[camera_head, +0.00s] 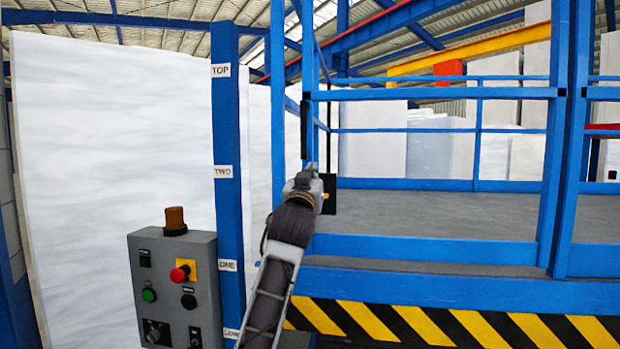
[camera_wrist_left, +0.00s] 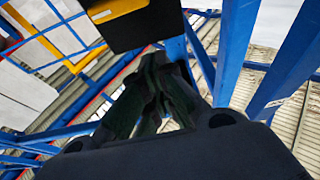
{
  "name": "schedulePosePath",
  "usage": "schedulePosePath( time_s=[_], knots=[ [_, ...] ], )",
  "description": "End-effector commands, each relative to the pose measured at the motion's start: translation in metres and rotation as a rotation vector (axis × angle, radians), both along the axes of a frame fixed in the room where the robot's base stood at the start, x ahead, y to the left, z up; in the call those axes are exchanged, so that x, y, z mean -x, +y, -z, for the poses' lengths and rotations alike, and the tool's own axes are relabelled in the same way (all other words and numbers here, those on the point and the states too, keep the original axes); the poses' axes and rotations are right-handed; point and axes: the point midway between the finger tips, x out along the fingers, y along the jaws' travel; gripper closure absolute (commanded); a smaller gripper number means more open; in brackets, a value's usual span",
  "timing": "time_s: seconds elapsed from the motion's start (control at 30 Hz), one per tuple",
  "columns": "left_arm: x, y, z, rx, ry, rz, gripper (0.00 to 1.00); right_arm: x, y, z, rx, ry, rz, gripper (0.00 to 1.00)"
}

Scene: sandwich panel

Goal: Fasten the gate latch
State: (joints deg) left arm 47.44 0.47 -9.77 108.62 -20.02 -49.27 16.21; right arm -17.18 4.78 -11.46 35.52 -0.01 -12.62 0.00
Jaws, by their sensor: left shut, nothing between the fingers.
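The gate latch shows as a black plate (camera_head: 330,204) with a small yellow part, at the blue post left of the platform opening. My left arm reaches up from below, and the left gripper (camera_head: 319,178) is at this plate, covering part of it. In the left wrist view the fingers (camera_wrist_left: 158,62) are together and empty. A black box-like part (camera_wrist_left: 150,28) with a yellow piece (camera_wrist_left: 112,9) lies just past the fingertips. I cannot tell whether they touch. The latch's exact position is hidden. My right gripper is not in view.
A grey control box (camera_head: 175,285) with buttons and an amber beacon stands at the left. A blue post (camera_head: 228,190) with level labels is beside it. Blue railings (camera_head: 430,184) surround the grey platform (camera_head: 440,215), above a yellow-black striped edge (camera_head: 450,325).

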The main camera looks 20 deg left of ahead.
Motion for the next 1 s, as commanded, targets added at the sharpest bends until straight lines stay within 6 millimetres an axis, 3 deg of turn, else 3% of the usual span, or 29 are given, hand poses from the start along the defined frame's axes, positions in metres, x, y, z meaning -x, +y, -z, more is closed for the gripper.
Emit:
schedulePosePath(
  time_s=[0.23,0.63,1.0],
  knots=[
    [-0.018,0.003,-0.007,0.000,0.001,-0.001,1.00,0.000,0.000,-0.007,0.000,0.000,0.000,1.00],
    [-0.017,0.002,0.024,0.000,0.004,-0.001,1.00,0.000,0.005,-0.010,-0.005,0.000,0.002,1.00],
    [-0.016,0.002,0.035,0.000,0.001,-0.001,1.00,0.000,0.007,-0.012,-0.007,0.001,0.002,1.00]
  ],
)
